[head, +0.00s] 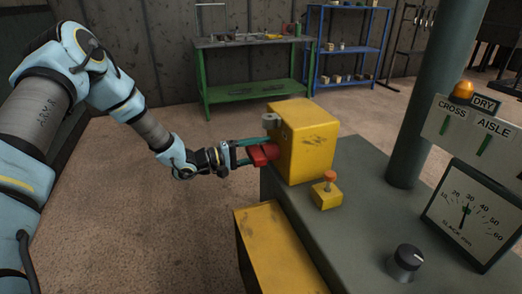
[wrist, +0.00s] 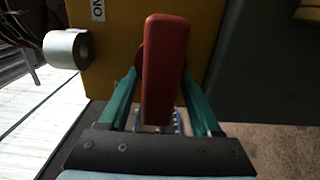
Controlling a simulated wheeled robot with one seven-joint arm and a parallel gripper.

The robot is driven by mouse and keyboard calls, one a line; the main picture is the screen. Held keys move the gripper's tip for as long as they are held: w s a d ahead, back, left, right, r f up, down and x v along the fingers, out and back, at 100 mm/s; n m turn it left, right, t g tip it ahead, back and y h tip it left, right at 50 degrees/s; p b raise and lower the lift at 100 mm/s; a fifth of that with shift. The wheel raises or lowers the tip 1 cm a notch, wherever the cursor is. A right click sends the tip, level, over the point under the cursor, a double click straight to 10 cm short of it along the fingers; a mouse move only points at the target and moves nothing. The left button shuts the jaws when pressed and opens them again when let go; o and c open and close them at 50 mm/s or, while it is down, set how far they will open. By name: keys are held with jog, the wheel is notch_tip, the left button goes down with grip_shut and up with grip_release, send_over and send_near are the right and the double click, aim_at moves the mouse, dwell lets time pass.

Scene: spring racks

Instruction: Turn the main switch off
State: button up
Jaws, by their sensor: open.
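The main switch is a yellow box (head: 308,143) on the corner of the grey-green bench, with a red handle (head: 263,154) on its left face. My gripper (head: 250,152) is at the handle. Its two green fingers (wrist: 160,100) are open, one on each side of the handle. I cannot tell whether either finger touches it. A grey cylinder (wrist: 68,48) sticks out left of the handle.
A yellow block with an orange button (head: 329,190), a black knob (head: 405,262) and a slack gauge (head: 468,212) are on the bench (head: 362,215). A green post (head: 436,95) rises behind. A yellow box (head: 275,255) stands below. The floor left of the bench is clear.

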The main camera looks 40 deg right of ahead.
jog(key=b+v, duration=0.2)
jog(key=v, duration=0.8)
jog(key=shift+f, duration=0.1)
jog(key=shift+w+a, duration=0.15)
jog(key=shift+a, duration=0.2)
jog(key=shift+w, duration=0.1)
jog(key=w+a+t+y, duration=0.7)
jog(key=w+a+t, duration=0.4)
jog(key=w+a, duration=0.3)
jog(key=w+a+r+n+t+y, duration=0.15)
jog(key=a+y, duration=0.35)
jog(key=a, duration=0.5)
jog(key=s+a+r+y, duration=0.3)
jog(key=s+a, duration=0.1)
jog(key=a, duration=0.7)
jog(key=s+a+r+g, duration=0.1)
jog(key=s+a+g, duration=0.1)
jog(key=s, duration=0.4)
jog(key=s+a+r+n+g+y, duration=0.1)
jog(key=s+a+g, duration=0.1)
jog(key=s+a, duration=0.3)
jog(key=shift+s+r+y, duration=0.3)
jog(key=shift+s, duration=0.8)
